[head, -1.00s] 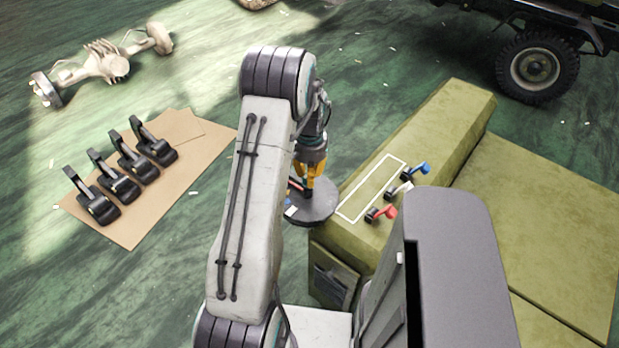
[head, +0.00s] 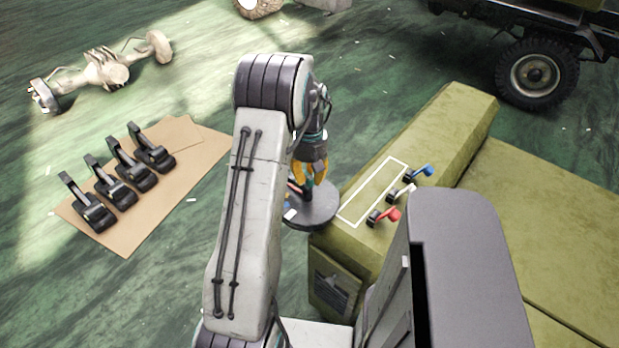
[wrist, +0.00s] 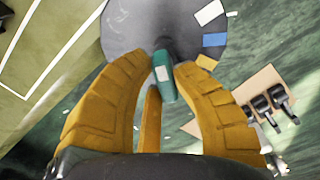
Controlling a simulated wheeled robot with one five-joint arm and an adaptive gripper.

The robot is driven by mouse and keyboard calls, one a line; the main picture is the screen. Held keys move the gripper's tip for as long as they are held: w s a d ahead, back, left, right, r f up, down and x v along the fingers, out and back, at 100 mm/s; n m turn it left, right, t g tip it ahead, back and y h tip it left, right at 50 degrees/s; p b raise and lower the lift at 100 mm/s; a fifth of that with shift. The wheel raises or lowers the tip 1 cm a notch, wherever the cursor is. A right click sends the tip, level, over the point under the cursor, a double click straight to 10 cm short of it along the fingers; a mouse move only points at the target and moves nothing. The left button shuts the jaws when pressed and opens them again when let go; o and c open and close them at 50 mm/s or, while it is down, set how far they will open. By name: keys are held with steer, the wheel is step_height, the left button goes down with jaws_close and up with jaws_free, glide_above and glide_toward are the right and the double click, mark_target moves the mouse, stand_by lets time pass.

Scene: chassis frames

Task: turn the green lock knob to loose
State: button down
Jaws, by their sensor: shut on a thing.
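The green lock knob (wrist: 163,76) stands on a dark grey round disc (wrist: 125,32), with a pale patch on its face. It also shows below my fingers in the head view (head: 309,187). My gripper (wrist: 165,70) has yellow fingers and is shut on the knob, one finger on either side. In the head view my gripper (head: 310,176) points down over the disc. White (wrist: 209,12), blue (wrist: 214,40) and yellow (wrist: 207,62) marks lie along the disc's rim. I cannot tell which mark means loose.
An olive bench (head: 445,125) stands right of the disc, with a white outlined rectangle and red (head: 390,215), white and blue (head: 424,171) levers. Several black pedals (head: 133,170) lie on cardboard at the left. An axle (head: 105,70) lies behind them. A vehicle wheel (head: 537,73) is at upper right.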

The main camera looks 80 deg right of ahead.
mark_target(309, 174)
steer(key=shift+w+f+n+b, duration=0.1)
steer(key=shift+n+b, duration=0.25)
steer(key=shift+n, duration=1.85)
steer(key=c, duration=1)
jaws_free()
steer(key=shift+d, duration=0.1)
step_height(309, 174, up, 12)
steer(key=shift+r, duration=0.1)
